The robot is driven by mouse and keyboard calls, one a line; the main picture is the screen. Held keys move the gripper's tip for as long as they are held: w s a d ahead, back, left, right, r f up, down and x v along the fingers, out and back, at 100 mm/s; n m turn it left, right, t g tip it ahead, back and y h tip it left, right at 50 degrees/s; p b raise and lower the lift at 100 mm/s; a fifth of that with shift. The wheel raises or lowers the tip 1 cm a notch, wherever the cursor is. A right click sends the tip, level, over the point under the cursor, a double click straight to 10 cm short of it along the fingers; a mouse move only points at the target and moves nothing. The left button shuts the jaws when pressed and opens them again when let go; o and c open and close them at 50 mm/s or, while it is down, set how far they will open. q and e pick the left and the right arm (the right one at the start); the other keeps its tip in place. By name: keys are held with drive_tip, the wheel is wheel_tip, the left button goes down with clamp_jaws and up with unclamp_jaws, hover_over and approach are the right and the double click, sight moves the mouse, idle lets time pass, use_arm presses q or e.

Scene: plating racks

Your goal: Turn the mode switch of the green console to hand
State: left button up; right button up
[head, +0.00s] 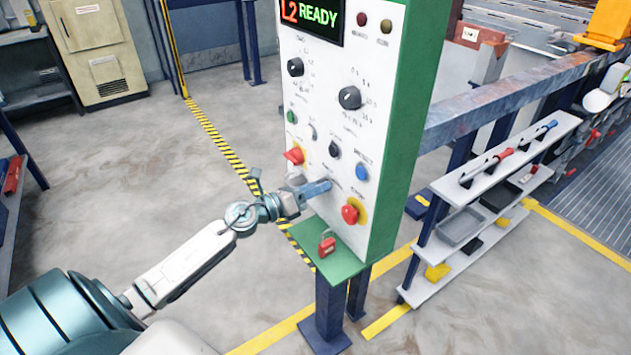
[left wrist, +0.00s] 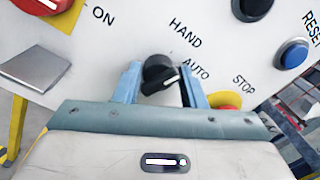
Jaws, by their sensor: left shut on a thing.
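The green console (head: 400,110) has a white front panel that faces my left arm. The mode switch (left wrist: 156,70) is a black knob between the labels HAND and AUTO in the left wrist view. Its white mark points up and right, towards AUTO. My left gripper (head: 318,190) is at the lower part of the panel, shut on the mode switch. In the left wrist view its two blue fingers (left wrist: 163,85) stand on either side of the knob. In the head view the gripper hides the switch. My right gripper is in neither view.
A red padlock (head: 327,246) rests on the green ledge below. A tool shelf (head: 480,205) stands to the right.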

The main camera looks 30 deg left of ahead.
use_arm(q)
drive_tip(key=n+p, duration=0.2)
drive_tip(key=n, duration=0.1)
drive_tip(key=shift+n, duration=0.4)
drive_tip(key=shift+f+n+p, duration=0.1)
drive_tip(key=shift+n+p, duration=0.35)
drive_tip(key=shift+n, duration=0.05)
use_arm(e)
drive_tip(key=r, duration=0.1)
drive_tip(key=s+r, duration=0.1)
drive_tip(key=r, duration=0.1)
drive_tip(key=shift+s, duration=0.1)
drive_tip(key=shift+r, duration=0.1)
use_arm(q)
drive_tip(key=o, duration=0.9)
drive_tip(key=shift+c, duration=0.2)
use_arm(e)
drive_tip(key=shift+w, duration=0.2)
